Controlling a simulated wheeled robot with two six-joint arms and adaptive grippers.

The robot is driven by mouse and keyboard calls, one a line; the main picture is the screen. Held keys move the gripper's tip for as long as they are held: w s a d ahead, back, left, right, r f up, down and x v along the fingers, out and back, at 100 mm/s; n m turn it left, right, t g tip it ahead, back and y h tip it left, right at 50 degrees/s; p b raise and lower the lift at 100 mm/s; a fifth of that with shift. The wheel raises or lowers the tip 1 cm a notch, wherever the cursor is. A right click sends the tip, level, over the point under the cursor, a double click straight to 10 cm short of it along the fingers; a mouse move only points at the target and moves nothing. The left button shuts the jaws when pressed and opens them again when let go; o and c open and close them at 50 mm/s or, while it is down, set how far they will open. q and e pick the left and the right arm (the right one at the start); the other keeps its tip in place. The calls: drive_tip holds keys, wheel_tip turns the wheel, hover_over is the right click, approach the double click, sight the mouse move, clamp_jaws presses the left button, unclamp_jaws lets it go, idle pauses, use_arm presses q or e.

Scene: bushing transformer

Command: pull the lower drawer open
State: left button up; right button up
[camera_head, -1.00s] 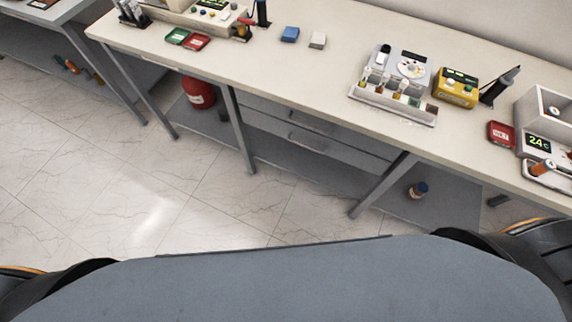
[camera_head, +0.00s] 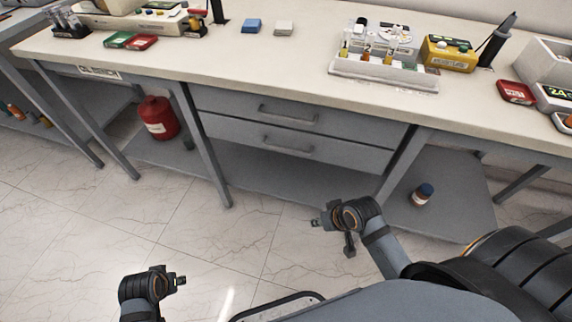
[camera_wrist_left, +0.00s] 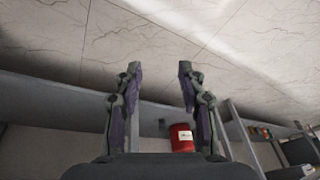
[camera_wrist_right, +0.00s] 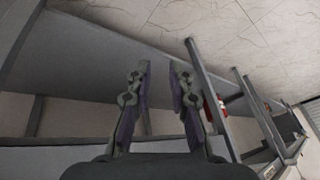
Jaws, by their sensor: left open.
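The lower drawer (camera_head: 330,153) is a grey front under the bench top, with a bar handle (camera_head: 287,146) across its middle. It sits flush below the upper drawer (camera_head: 240,103), which has its own handle (camera_head: 288,115); both look shut. My left gripper (camera_head: 182,280) is over the floor at lower left, apart from the drawers. In the left wrist view its two fingers (camera_wrist_left: 158,68) are spread and empty. My right gripper (camera_head: 330,222) is in front of and below the drawers, touching nothing visible. In the right wrist view its fingers (camera_wrist_right: 158,68) are apart with nothing between them.
A red canister (camera_head: 158,118) stands on the low shelf left of the drawers. A small bottle (camera_head: 423,194) stands on the shelf at right. Grey table legs (camera_head: 205,150) flank the drawers. The bench top carries racks and instruments. The floor in front is clear.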

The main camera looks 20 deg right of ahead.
drive_tip(key=w+a+r+m+y+b, duration=0.1)
drive_tip(key=w+a+y, duration=0.1)
drive_tip(key=a+y, duration=0.15)
drive_tip(key=m+t+y, duration=0.4)
drive_tip(key=m+t, duration=0.4)
drive_tip(key=m, duration=0.8)
approach(291, 151)
drive_tip(key=w, duration=0.1)
drive_tip(key=b+x, duration=0.1)
drive_tip(key=x, duration=0.9)
drive_tip(key=shift+s+a, duration=0.2)
drive_tip(key=shift+s, duration=0.05)
drive_tip(key=shift+w+a+f, duration=0.15)
drive_tip(key=shift+w+a, duration=0.15)
drive_tip(key=shift+w, duration=0.1)
clamp_jaws()
use_arm(q)
drive_tip(key=s+a+f, duration=0.1)
drive_tip(key=s+f, duration=0.3)
drive_tip(key=f, duration=0.8)
drive_tip(key=s+f+g, duration=0.1)
drive_tip(key=s+f, duration=0.4)
drive_tip(key=f, duration=0.8)
drive_tip(key=shift+s+a+f+n, duration=0.25)
drive_tip(key=shift+s+a+n, duration=0.05)
drive_tip(key=shift+a, duration=0.05)
